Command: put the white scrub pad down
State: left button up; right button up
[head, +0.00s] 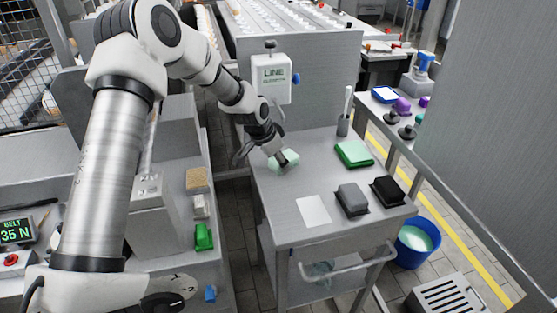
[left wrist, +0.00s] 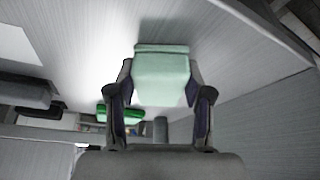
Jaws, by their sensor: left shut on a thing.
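My left gripper (head: 281,160) is shut on a pale, mint-tinted block-shaped pad, the white scrub pad (head: 290,156). It is over the far left part of the grey cart top (head: 283,198). In the left wrist view the scrub pad (left wrist: 162,75) sits between the two fingers of the left gripper (left wrist: 160,95), with a soft shadow on the grey surface beyond it. I cannot tell whether the pad touches the cart top. My right gripper is not in view.
On the cart are a green pad (head: 353,153), a brush in a grey holder (head: 344,124), two dark-based blocks, grey (head: 352,197) and black (head: 388,189), and a white sheet (head: 313,210). The cart top around the held pad is bare. A blue bucket (head: 405,262) stands at right.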

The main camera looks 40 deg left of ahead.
pick_arm(q)
jog(key=o, duration=1.3)
jog(key=shift+w+a+f, duration=0.1)
jog(key=shift+w+f, duration=0.15)
jog(key=shift+s+r, duration=0.1)
jog(key=shift+r, duration=0.05)
